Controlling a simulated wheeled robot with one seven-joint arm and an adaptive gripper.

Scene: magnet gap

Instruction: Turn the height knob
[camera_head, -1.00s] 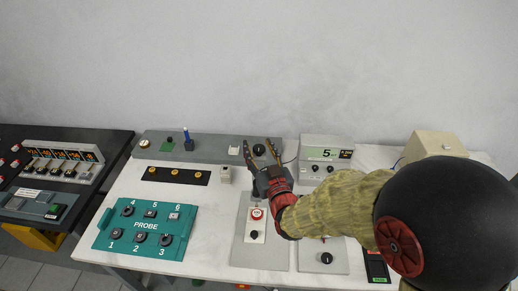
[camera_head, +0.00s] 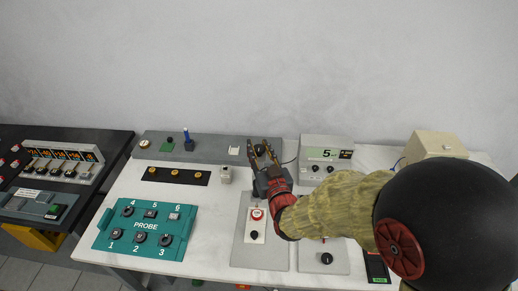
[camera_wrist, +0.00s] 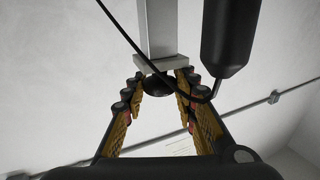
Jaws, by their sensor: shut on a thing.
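The black knob (camera_head: 260,149) is on the long grey panel (camera_head: 213,148) at the back of the white table. My gripper (camera_head: 259,148) reaches it from the front, with one finger on each side of it. In the wrist view the dark round knob (camera_wrist: 158,86) sits between the two yellow-padded fingertips of my gripper (camera_wrist: 161,87), below a grey block. My gripper is shut on the knob. No label or pointer mark on the knob can be read.
A display box (camera_head: 326,154) reading 5 stands just right of my gripper. A panel with a red-ringed dial (camera_head: 257,214) lies in front, partly under my arm. A teal PROBE panel (camera_head: 146,228) is at left. A thick black part (camera_wrist: 231,40) and cable hang close in the wrist view.

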